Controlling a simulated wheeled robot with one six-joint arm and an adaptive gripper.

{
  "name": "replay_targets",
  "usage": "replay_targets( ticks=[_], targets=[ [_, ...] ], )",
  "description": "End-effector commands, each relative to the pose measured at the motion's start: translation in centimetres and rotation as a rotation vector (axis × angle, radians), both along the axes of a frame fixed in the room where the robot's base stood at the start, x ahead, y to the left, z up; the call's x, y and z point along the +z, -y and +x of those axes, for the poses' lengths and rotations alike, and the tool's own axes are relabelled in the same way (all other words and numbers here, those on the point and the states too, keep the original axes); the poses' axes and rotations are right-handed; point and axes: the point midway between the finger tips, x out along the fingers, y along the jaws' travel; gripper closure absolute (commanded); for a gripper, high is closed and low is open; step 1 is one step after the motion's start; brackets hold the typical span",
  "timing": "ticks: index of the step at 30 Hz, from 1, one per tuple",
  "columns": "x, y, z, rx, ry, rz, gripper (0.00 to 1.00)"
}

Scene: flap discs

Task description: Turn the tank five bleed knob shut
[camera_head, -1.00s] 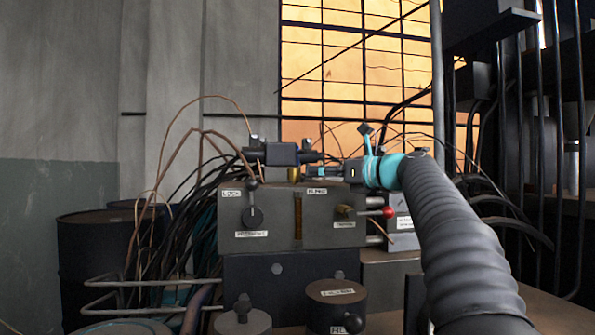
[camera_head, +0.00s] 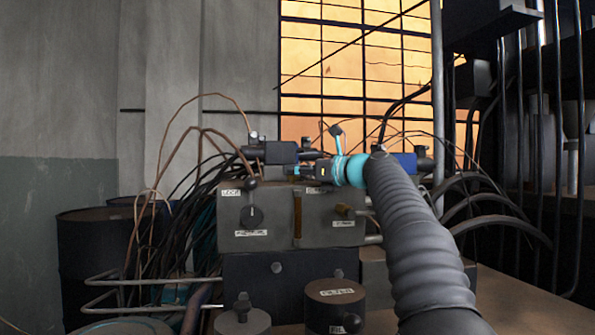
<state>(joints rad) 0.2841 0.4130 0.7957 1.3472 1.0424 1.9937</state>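A grey valve box (camera_head: 275,237) stands in the middle, with labels too small to read surely. I cannot tell which knob is the tank five bleed knob. Black valve bodies (camera_head: 280,152) sit above the box. My gripper (camera_head: 297,171) points left from its teal wrist, above or in front of the box's top edge. Its fingers are small and dark against the valves; their opening and any contact are unclear.
A blue-bodied fitting (camera_head: 406,161) shows right of my wrist. Thin copper pipes and black cables crowd the left. Two round lidded canisters (camera_head: 335,292) (camera_head: 242,318) stand in front. A dark drum (camera_head: 90,260) is at far left. Bench surface is bare at right.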

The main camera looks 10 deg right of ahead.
Motion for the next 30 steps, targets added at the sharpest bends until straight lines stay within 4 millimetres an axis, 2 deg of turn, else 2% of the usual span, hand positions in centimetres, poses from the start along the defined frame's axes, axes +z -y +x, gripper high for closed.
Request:
replay_targets(
  ticks=[1, 2, 3, 14, 30],
  targets=[
    [0.01, 0.0, 0.0, 0.0, 0.0, 0.0, 0.9],
    [0.01, 0.01, 0.01, 0.0, 0.0, 0.0, 0.97],
    [0.01, 0.01, 0.01, 0.0, 0.0, 0.0, 1.0],
    [0.1, -0.2, -0.16, -0.058, 0.0, 0.001, 1.0],
    [0.13, -0.57, -0.34, -0.387, 0.003, 0.0, 1.0]
  ],
)
